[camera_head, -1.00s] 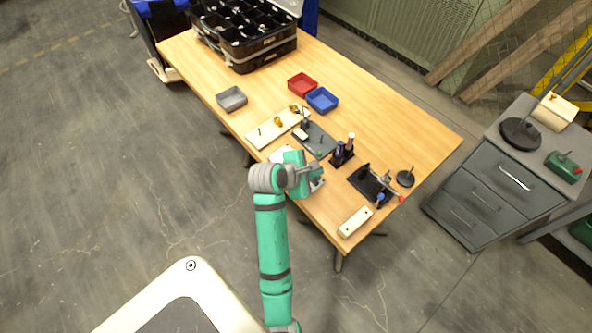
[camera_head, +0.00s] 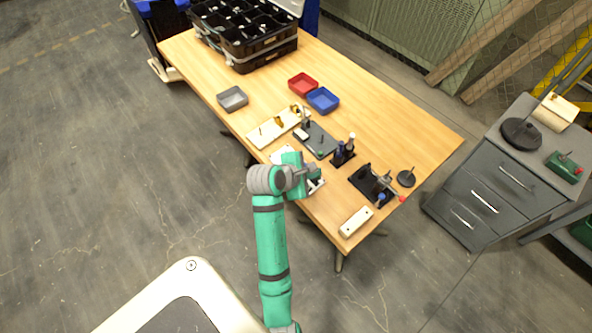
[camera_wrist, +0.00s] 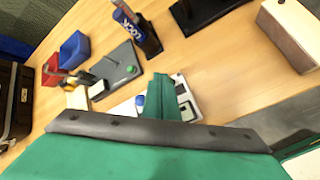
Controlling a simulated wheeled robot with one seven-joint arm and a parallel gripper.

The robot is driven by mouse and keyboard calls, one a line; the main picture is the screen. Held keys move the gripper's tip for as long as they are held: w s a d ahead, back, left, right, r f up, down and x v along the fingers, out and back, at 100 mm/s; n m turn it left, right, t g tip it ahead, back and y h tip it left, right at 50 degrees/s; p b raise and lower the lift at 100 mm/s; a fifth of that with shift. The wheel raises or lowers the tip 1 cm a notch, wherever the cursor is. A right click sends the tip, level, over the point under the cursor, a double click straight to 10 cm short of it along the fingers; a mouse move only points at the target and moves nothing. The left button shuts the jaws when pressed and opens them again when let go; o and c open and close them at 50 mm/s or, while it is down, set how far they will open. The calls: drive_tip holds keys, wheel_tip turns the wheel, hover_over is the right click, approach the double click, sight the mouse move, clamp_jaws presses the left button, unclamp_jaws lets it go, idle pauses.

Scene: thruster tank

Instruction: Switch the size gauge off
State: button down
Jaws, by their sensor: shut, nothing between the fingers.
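A white device with a dark display window and small dark buttons (camera_wrist: 186,104) lies on the table; I take it to be the size gauge. A blue round button (camera_wrist: 140,100) shows on its left part. My gripper (camera_wrist: 167,78) is shut and empty, its teal fingers over the middle of the device and hiding part of it. I cannot tell whether the fingertips touch it. In the head view my gripper (camera_head: 314,173) is above the near table edge, and a white part of the device (camera_head: 316,187) shows beside it.
A grey plate with a green knob (camera_head: 317,140) and a dark bottle holder (camera_head: 342,152) stand close behind. A black stand (camera_head: 366,184) and a cream block (camera_head: 356,221) are to the right. Red (camera_head: 302,84) and blue (camera_head: 322,100) trays lie farther back.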

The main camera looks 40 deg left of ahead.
drive_tip(key=shift+w+d+f, duration=0.15)
drive_tip(key=shift+w+f, duration=0.1)
drive_tip(key=shift+f, duration=0.05)
idle(0.6)
drive_tip(key=shift+r, duration=0.1)
drive_tip(key=shift+s+r, duration=0.15)
drive_tip(key=shift+r, duration=0.5)
wheel_tip(320, 180, up, 6)
idle(0.9)
